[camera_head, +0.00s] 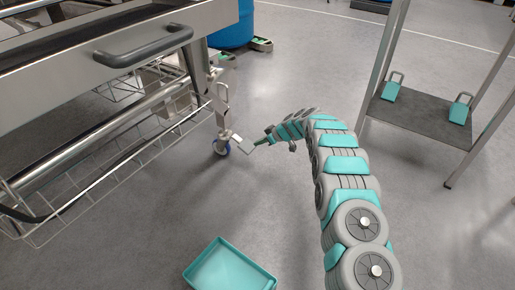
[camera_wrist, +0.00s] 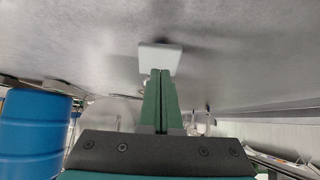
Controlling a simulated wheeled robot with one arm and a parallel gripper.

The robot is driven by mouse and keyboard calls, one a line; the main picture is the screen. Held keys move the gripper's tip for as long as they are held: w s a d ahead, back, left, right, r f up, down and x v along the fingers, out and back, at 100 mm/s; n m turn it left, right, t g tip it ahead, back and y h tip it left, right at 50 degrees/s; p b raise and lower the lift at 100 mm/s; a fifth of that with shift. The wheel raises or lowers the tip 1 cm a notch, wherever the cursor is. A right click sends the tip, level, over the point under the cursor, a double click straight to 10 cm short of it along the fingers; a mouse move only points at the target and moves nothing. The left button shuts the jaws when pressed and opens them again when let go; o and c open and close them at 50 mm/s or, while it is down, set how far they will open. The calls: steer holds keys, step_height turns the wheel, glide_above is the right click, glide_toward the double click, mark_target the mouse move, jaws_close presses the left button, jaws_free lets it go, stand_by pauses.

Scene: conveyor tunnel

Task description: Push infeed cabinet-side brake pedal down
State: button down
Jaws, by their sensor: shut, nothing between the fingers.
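In the wrist view the pedal (camera_wrist: 160,57) is a light square plate just beyond the fingertips. My gripper (camera_head: 267,139) reaches in from the right, low to the floor, with its tip beside the pedal. In the wrist view my gripper (camera_wrist: 160,75) has its dark green fingers together, with nothing between them. The fingertips overlap the pedal's edge in that view. I cannot tell whether they touch it.
The steel cabinet (camera_head: 160,22) with a handle (camera_head: 143,47) and wire rack (camera_head: 100,165) fills the left. A teal tray (camera_head: 231,266) lies on the floor at the front. A blue barrel (camera_head: 232,28) stands behind; a shelf stand (camera_head: 425,117) is at right. Floor between is clear.

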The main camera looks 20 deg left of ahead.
steer(key=s+d+r, duration=0.2)
steer(key=d+r, duration=0.1)
steer(key=d, duration=0.5)
steer(key=shift+s+r, duration=0.35)
